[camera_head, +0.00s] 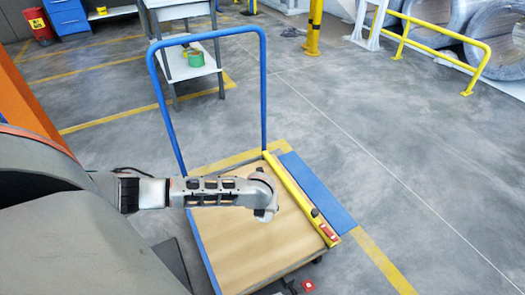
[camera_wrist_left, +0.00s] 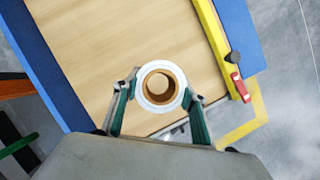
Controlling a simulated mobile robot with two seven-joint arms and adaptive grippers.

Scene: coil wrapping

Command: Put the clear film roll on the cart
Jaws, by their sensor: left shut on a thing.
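The film roll (camera_wrist_left: 160,106) shows in the left wrist view as a whitish ring around a brown cardboard core, with its open end facing the camera. My left gripper (camera_wrist_left: 161,88) is shut on it, with one green finger on each side. The cart (camera_head: 235,235) has a tan deck and a tall blue handle (camera_head: 264,90). In the head view my left arm reaches in from the left over the deck. The roll is hard to make out there, and its height above the deck (camera_wrist_left: 105,45) cannot be told. My right gripper does not show.
A yellow bar (camera_head: 300,195) with a red end lies along the deck's right side, beside a blue strip (camera_head: 320,190). A shelf table (camera_head: 185,65) holding a green tape roll (camera_head: 195,58) stands behind. Yellow railing (camera_head: 440,40) and large coils (camera_head: 495,40) are at back right. The deck's middle is bare.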

